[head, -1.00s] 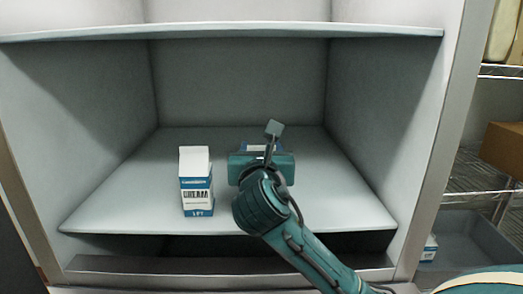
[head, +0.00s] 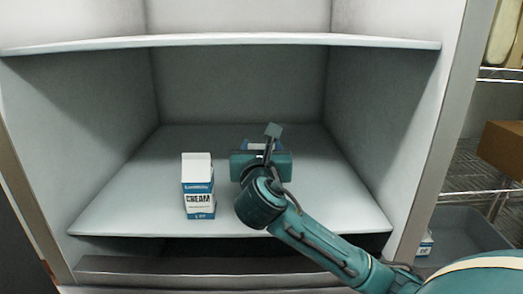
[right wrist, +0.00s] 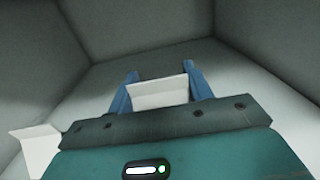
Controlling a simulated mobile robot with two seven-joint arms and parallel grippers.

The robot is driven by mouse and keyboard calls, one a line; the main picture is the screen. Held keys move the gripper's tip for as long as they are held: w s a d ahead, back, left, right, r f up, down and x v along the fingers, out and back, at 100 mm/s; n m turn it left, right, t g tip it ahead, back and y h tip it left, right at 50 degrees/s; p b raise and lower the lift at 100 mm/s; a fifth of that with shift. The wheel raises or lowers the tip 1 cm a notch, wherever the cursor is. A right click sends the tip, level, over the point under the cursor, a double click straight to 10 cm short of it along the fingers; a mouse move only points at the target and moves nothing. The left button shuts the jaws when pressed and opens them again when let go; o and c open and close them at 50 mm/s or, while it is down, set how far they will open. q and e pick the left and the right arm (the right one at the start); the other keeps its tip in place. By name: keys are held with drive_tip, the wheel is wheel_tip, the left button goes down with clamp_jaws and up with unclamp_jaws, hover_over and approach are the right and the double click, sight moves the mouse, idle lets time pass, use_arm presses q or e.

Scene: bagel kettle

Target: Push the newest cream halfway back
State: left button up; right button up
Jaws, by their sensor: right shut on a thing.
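A white and blue cream carton (head: 198,188) stands upright on the fridge's lower shelf (head: 130,205), left of my right gripper. Its label faces me; I cannot read a date on it. My right gripper (right wrist: 161,76) is shut on a second carton (right wrist: 158,92), whose white top shows between the two blue fingers in the right wrist view. In the head view my right gripper and wrist hide most of this carton. It is farther back than the left carton. Whether it rests on the shelf is hidden. My left gripper is not in view.
An upper shelf (head: 230,40) spans the fridge above. Side walls close in the lower space, and its back is empty. Outside at right are a wire rack (head: 480,160) with a brown box (head: 502,150) and a grey bin (head: 465,240) with another small carton (head: 425,243).

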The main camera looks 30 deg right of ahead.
drive_tip(key=x, duration=2)
drive_tip(key=shift+a+f, duration=0.2)
drive_tip(key=shift+a, duration=0.1)
idle(0.9)
drive_tip(key=shift+w, duration=0.15)
drive_tip(key=o, duration=1.3)
drive_tip(key=shift+o, duration=0.7)
drive_tip(key=shift+f, duration=0.1)
drive_tip(key=v, duration=1.3)
drive_tip(key=shift+a, duration=0.1)
